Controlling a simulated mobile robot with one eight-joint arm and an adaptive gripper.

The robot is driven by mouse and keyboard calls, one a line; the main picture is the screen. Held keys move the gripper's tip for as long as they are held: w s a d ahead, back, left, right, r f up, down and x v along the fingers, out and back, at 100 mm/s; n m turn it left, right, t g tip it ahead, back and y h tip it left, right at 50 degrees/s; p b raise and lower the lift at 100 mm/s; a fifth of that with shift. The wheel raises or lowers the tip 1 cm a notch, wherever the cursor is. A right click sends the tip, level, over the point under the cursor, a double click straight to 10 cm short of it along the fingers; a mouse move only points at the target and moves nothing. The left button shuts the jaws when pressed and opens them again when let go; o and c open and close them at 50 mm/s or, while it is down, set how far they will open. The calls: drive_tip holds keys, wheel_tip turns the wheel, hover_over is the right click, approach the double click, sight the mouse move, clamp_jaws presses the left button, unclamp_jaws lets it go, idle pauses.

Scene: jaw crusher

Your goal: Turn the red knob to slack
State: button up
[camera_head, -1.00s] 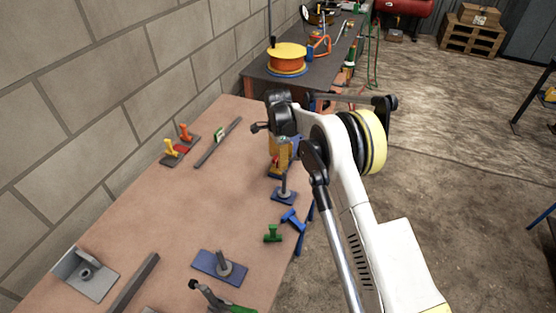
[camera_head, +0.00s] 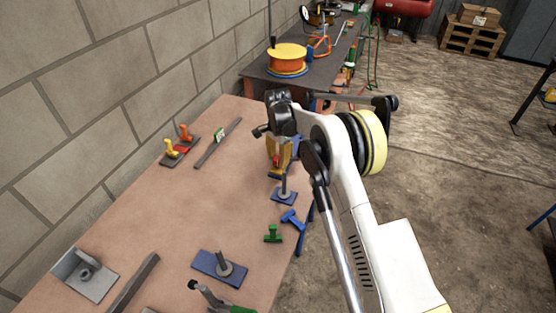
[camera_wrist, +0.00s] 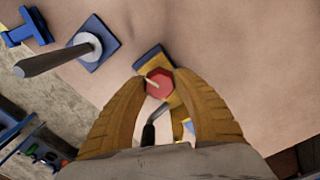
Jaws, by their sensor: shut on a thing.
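The red knob (camera_wrist: 158,84) shows in the wrist view between the tips of my gripper (camera_wrist: 162,81). It is a faceted red piece with a pale mark, on a yellow and blue fixture (camera_wrist: 150,57). The two orange fingers are closed in on the knob from both sides. In the head view the red knob (camera_head: 276,161) is a small red spot low on the yellow parts below my wrist. My arm and wrist hide much of the fixture there.
A blue plate with a grey post (camera_head: 284,196) stands close in front of the fixture. A blue T-shaped piece (camera_head: 292,217) and a green piece (camera_head: 273,234) lie nearer. Red and yellow toggles (camera_head: 178,148) stand by the wall. The table's middle is clear.

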sight(278, 158)
drive_tip(key=n, duration=1.4)
drive_tip(key=shift+c, duration=0.2)
idle(0.5)
drive_tip(key=o, duration=1.2)
wheel_tip(278, 158, up, 12)
